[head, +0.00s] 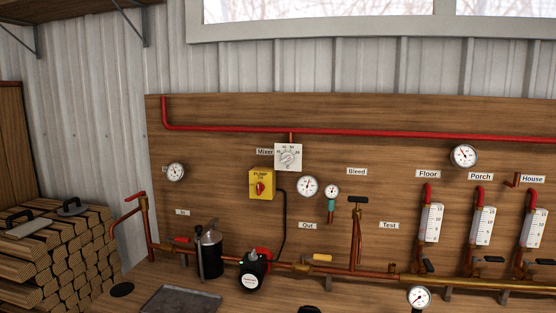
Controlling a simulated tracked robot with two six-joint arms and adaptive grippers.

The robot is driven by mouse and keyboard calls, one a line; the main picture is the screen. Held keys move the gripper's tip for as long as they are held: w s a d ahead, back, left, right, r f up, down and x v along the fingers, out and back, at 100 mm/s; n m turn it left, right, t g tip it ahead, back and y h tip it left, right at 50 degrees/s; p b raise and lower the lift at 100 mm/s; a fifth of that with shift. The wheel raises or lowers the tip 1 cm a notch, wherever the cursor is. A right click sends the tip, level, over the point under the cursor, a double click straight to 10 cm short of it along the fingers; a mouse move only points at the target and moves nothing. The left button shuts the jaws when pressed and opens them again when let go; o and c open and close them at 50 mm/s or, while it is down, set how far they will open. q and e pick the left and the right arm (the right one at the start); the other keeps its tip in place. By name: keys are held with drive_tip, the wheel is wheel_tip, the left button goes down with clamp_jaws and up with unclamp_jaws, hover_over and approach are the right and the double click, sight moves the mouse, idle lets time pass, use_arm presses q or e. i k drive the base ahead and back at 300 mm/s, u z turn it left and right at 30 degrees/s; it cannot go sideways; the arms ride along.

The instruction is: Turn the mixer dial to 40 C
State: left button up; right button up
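The mixer dial (288,157) is a round grey knob on a white square plate in the head view. It is mounted on the wooden board, just right of the "Mixer" label (264,152) and under the red pipe. Small numbers are printed around the knob, but its exact setting is too small to read. Neither of my grippers is in view.
A yellow pump switch box (261,184) with a red knob sits below left of the dial. Gauges (308,187) are below right. A black-and-silver canister (210,251), a pump (252,272) and a tray (180,300) stand below. Stacked firewood (60,255) is at left.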

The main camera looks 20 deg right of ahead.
sight(287, 158)
drive_tip(key=i, duration=0.9)
drive_tip(key=z, duration=0.05)
